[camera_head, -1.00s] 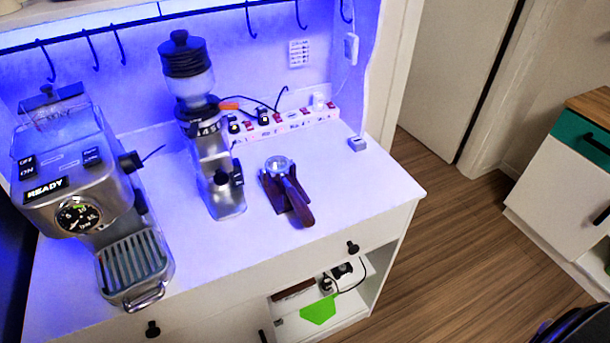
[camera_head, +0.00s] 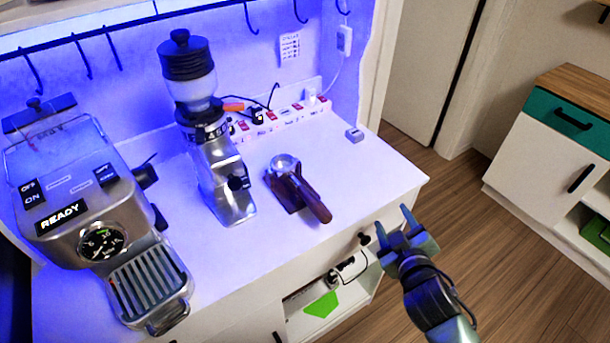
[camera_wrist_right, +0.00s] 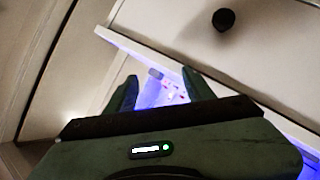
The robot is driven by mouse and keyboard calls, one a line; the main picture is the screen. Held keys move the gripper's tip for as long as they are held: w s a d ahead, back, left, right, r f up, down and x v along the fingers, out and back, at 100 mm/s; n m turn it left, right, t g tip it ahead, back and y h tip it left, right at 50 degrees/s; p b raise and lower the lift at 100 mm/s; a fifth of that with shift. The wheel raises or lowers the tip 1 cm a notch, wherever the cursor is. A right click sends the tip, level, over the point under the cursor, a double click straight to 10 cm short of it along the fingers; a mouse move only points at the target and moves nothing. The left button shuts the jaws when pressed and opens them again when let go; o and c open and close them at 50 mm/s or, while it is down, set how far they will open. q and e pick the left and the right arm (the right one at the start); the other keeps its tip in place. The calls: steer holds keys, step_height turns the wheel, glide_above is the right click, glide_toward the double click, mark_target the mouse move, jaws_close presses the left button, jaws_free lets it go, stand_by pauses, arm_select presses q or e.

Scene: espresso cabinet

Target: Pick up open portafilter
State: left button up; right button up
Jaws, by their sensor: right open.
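The open portafilter (camera_head: 307,196) rests on a dark stand (camera_head: 284,193) on the white cabinet top, its brown handle pointing to the front right. Its metal basket end (camera_head: 284,163) faces the back. My right gripper (camera_head: 394,219) is open and empty, off the cabinet's front right edge, to the right of and lower in the picture than the handle. In the right wrist view the two fingers (camera_wrist_right: 160,92) are spread with the lit cabinet top between them. I cannot make out the portafilter in the wrist view. My left gripper is not in view.
An espresso machine (camera_head: 98,213) stands at the left and a grinder (camera_head: 215,150) left of the portafilter. A power strip (camera_head: 285,117) lies along the back, with a small grey box (camera_head: 354,135) at the right.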

steer(key=w+a+r+n+y, duration=0.4)
steer(key=a+r+n+y, duration=0.85)
steer(key=n, duration=0.45)
steer(key=n+g, duration=1.1)
steer(key=n, duration=0.1)
glide_toward(324, 206)
steer(key=w+x, duration=0.1)
steer(key=x, duration=0.2)
steer(key=shift+h, duration=0.35)
steer(key=p+x, duration=0.1)
steer(key=x, duration=0.1)
steer(key=p+x, duration=0.1)
steer(key=x, duration=0.1)
steer(key=p+x, duration=0.1)
steer(key=x, duration=0.1)
steer(key=shift+s+a, duration=0.25)
steer(key=shift+s, duration=0.05)
steer(key=shift+w+a+f+p, duration=0.1)
steer(key=shift+a+f+p, duration=0.2)
steer(key=shift+a, duration=0.05)
jaws_close()
steer(key=shift+r, duration=0.1)
